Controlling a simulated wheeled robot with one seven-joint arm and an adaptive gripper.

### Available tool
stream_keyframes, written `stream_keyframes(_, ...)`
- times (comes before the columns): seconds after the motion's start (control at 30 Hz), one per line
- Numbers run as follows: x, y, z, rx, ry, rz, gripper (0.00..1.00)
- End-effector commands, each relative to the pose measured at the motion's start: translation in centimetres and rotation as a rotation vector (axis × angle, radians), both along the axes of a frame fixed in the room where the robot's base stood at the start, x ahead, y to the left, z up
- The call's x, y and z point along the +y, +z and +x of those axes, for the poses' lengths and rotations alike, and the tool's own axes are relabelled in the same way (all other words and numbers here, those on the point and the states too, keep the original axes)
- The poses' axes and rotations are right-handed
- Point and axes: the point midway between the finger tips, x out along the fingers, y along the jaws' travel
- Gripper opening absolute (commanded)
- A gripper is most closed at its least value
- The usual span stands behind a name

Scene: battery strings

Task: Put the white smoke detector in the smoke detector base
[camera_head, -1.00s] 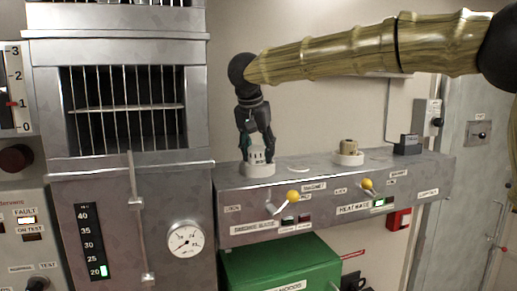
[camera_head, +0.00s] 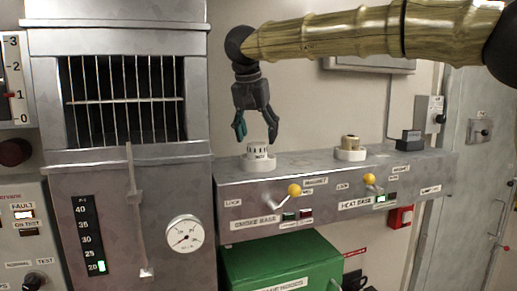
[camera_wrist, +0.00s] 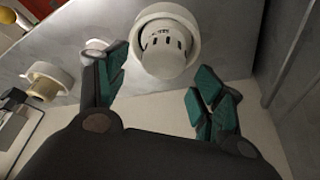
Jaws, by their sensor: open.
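The white smoke detector (camera_head: 258,149), with dark slots around its side, sits upright on the round white smoke detector base (camera_head: 257,164) at the left of the grey console top. In the wrist view the detector (camera_wrist: 163,52) appears within the wider ring of the base (camera_wrist: 167,14). Whether it is locked in cannot be told. My gripper (camera_head: 257,136) is open and empty just above the detector, one finger to each side. In the wrist view its green-padded fingers (camera_wrist: 158,98) are spread wide, with the detector beyond them.
A beige detector (camera_head: 350,142) stands on another white base (camera_head: 350,155) to the right. Yellow-knobbed levers (camera_head: 294,190) are on the console front. A dark box (camera_head: 409,140) stands at the right end; a barred cabinet (camera_head: 120,100) rises left.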

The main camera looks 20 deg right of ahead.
Motion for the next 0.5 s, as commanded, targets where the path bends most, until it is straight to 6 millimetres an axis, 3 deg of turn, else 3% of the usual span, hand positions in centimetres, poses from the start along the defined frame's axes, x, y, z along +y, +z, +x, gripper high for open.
stream_keyframes(0.3, 1.3, 4.9, -1.7, -0.002, -0.001, 0.0, 0.68)
stream_keyframes(0.5, 1.7, 6.7, -2.3, -0.001, 0.001, -0.002, 0.68)
